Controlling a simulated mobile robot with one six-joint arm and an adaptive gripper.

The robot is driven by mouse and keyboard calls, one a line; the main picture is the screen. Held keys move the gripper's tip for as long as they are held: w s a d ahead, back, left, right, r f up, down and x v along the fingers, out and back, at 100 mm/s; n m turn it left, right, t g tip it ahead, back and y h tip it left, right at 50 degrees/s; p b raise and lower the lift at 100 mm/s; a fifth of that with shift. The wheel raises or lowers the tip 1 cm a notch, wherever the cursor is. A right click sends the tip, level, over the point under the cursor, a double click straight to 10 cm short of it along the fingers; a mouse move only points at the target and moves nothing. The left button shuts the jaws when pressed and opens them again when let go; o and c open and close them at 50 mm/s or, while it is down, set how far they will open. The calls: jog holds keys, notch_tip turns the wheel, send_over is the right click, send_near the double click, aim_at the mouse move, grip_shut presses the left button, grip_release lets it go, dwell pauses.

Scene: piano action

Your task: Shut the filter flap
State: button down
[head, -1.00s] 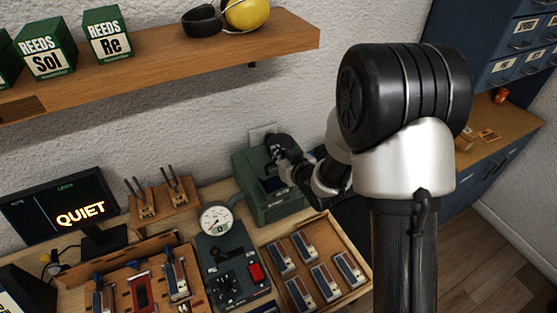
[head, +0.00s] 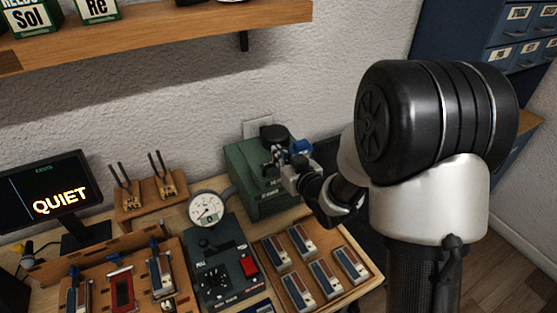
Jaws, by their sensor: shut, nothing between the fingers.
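The green metal box (head: 252,177) stands against the wall behind the tray and gauge unit, with a dark round part (head: 274,134) on or above its top. My gripper (head: 277,156) is at the upper right of this box, close to its top and front. The fingers are small in the picture and look shut with nothing between them. A small blue piece (head: 301,147) shows beside the gripper. I cannot make out the filter flap or its angle. My gripper covers part of the box, and I cannot tell whether they touch.
A grey unit with a dial gauge (head: 206,208) and a red switch stands left of the tray (head: 368,274) of several reeds. Tuning forks on a wooden block (head: 148,197) and a screen reading QUIET (head: 45,193) are further left. A wooden shelf (head: 180,36) hangs above.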

jog(key=shift+s+d+f+b, duration=0.15)
jog(key=shift+s+f+b, duration=0.3)
jog(key=shift+f+b, duration=0.25)
